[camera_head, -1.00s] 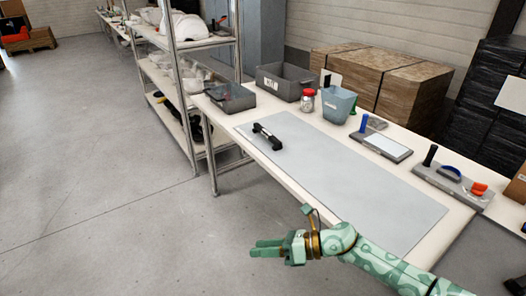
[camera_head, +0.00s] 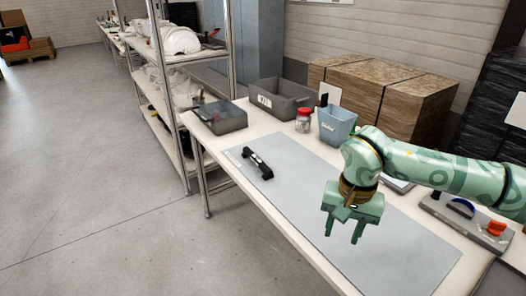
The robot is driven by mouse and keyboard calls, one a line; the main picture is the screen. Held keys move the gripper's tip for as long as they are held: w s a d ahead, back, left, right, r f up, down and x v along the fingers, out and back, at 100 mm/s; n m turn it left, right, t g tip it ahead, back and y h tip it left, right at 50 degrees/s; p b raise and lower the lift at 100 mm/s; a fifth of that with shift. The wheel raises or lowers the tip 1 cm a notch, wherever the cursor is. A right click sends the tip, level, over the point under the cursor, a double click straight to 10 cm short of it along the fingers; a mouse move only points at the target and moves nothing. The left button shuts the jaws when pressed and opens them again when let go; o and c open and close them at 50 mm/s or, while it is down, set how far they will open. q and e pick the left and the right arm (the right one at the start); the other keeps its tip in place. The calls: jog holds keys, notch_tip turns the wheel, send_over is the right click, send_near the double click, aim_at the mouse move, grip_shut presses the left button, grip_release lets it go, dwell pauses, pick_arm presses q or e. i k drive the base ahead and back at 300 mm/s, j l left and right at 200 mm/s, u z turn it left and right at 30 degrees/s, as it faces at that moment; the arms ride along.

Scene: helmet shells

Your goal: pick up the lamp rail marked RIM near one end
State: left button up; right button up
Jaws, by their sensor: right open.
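My right gripper (camera_head: 343,238) hangs over the mat, pointing down, to the right of the rail and nearer to me. Its two fingers are apart with nothing between them. My left gripper is not in view.
Behind the mat stand a grey open bin (camera_head: 223,117), a larger grey bin (camera_head: 283,98), a red-lidded jar (camera_head: 303,121) and a blue-grey tub (camera_head: 337,125). A tool holder (camera_head: 467,222) lies at the right. The mat around the rail is clear.

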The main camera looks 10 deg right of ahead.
aim_at(268, 173)
jog(key=i+l, duration=0.35)
jog(key=i, duration=0.15)
jog(key=i+j+z, duration=0.2)
jog(key=i+j, duration=0.75)
jog(key=i, duration=0.15)
